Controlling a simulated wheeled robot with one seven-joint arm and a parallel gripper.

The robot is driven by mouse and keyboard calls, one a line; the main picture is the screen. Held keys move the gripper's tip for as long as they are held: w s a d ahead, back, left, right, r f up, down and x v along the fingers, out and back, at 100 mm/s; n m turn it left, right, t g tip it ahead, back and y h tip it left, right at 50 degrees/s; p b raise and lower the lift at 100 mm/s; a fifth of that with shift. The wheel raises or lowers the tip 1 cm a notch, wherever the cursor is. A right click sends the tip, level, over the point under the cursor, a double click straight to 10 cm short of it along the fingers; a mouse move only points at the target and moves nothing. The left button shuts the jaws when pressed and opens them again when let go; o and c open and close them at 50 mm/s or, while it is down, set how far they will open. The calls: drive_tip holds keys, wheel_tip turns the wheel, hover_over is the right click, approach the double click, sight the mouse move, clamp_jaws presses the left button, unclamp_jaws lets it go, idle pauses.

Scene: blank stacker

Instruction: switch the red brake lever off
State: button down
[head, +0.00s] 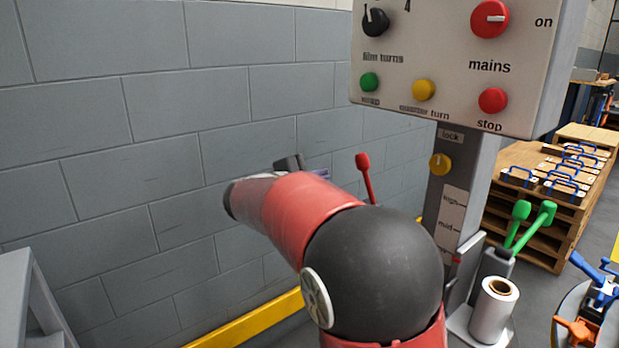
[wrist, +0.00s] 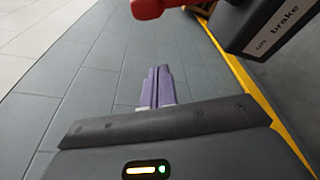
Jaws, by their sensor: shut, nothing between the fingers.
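The red brake lever (head: 366,178) shows in the head view against the grey wall, its knob up and its lower part hidden behind my arm. In the wrist view the red knob (wrist: 152,7) is at the top edge, partly cut off, beside a dark housing (wrist: 262,28) labelled "brake". Part of another word shows beside that label. My gripper (wrist: 158,70) has purple fingers pressed together with nothing between them. In the head view my gripper (head: 319,173) is mostly hidden behind the arm, left of the lever. A gap shows between fingertips and knob in the wrist view.
A control panel (head: 450,60) with knobs and buttons hangs at the upper right on a grey post (head: 465,190). Green levers (head: 530,222), a white film roll (head: 494,308) and stacked pallets (head: 535,175) stand right. A yellow rail (head: 250,322) runs along the wall's foot.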

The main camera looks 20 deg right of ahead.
sight(368, 182)
drive_tip(key=d+r, duration=0.1)
drive_tip(key=d, duration=0.5)
drive_tip(key=shift+s+r+p, duration=0.15)
drive_tip(key=shift+s+p, duration=0.05)
drive_tip(key=shift+p, duration=0.2)
drive_tip(key=shift+s+b, duration=0.1)
drive_tip(key=shift+b, duration=0.45)
